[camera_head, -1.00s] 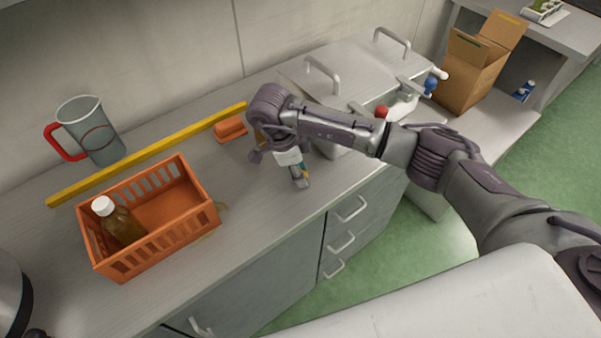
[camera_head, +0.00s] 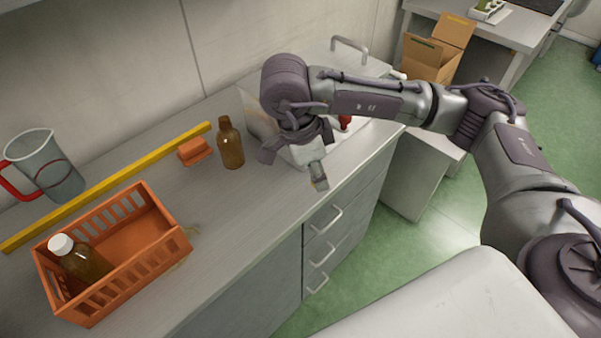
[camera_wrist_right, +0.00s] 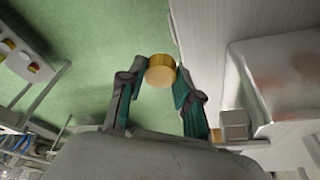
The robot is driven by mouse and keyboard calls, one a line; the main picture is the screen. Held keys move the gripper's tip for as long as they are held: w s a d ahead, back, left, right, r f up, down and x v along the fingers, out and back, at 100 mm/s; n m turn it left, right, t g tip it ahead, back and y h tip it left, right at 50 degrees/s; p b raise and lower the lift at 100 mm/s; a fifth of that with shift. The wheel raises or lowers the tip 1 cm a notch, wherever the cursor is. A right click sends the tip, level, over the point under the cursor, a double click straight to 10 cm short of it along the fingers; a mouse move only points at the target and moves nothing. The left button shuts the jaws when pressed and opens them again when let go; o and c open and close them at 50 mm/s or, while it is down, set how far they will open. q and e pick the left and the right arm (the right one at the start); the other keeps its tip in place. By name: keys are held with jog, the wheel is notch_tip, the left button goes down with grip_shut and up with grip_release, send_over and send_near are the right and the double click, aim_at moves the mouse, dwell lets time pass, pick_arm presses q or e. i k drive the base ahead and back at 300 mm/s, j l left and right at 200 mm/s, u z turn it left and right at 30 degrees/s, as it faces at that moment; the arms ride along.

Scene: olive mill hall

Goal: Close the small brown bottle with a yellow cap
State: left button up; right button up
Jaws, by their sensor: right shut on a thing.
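The small brown bottle (camera_head: 231,147) stands upright on the counter, and its narrow brown neck shows no cap. My right gripper (camera_head: 316,172) is to the right of the bottle, apart from it, above the counter near its front edge. In the right wrist view my right gripper (camera_wrist_right: 161,84) is shut on the yellow cap (camera_wrist_right: 160,68), held between its two fingertips. In the head view the gripper hides the cap. My left gripper is in neither view.
An orange crate (camera_head: 172,243) holds a white-capped brown bottle (camera_head: 84,266). An orange block (camera_head: 195,151) lies left of the small bottle, before a yellow bar (camera_head: 105,188). A grey jug (camera_head: 45,165) stands at left.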

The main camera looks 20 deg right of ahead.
aim_at(228, 138)
jog(key=k+l+u, duration=0.35)
jog(key=l, duration=0.15)
jog(key=k+l+u, duration=0.3)
jog(key=l, duration=0.15)
